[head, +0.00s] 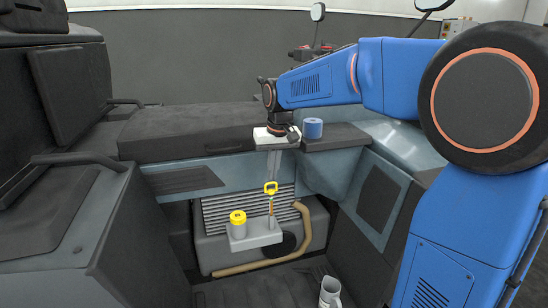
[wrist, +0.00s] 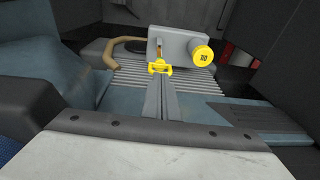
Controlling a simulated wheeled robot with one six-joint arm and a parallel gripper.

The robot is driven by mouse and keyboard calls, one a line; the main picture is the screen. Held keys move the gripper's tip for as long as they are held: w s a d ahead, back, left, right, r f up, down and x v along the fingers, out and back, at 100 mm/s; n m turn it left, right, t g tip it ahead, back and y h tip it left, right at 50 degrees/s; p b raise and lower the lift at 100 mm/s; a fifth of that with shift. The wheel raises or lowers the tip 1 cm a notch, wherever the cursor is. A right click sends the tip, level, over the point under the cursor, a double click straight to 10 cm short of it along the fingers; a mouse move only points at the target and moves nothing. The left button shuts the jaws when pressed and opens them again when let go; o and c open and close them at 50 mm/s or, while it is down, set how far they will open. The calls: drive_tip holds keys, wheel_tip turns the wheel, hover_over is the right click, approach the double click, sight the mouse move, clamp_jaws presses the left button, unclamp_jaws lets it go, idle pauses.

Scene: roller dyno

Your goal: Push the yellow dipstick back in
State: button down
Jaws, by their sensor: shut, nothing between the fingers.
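The yellow dipstick (head: 271,187) has a loop-shaped handle and stands upright above a grey housing (head: 262,235). A short length of its shaft shows between the handle and the housing top. My gripper (head: 271,176) points down with its fingers together, its tips just above the handle; whether they touch it I cannot tell. In the wrist view my gripper (wrist: 160,80) reaches towards the yellow handle (wrist: 159,67), with the grey housing (wrist: 175,47) behind it. Nothing is held.
A round yellow cap (head: 237,217) sits on the housing left of the dipstick. A tan hose (head: 304,225) curves round the grey unit. A blue roll (head: 312,128) rests on the ledge beside my wrist. A light jug (head: 330,291) stands on the floor.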

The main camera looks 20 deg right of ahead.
drive_tip(key=shift+w+f, duration=0.15)
drive_tip(key=shift+f, duration=0.4)
drive_tip(key=x, duration=0.3)
drive_tip(key=s+x, duration=0.1)
drive_tip(key=x, duration=0.2)
drive_tip(key=s+x, duration=0.1)
drive_tip(key=x, duration=0.2)
drive_tip(key=shift+d+f, duration=0.25)
drive_tip(key=shift+f, duration=0.25)
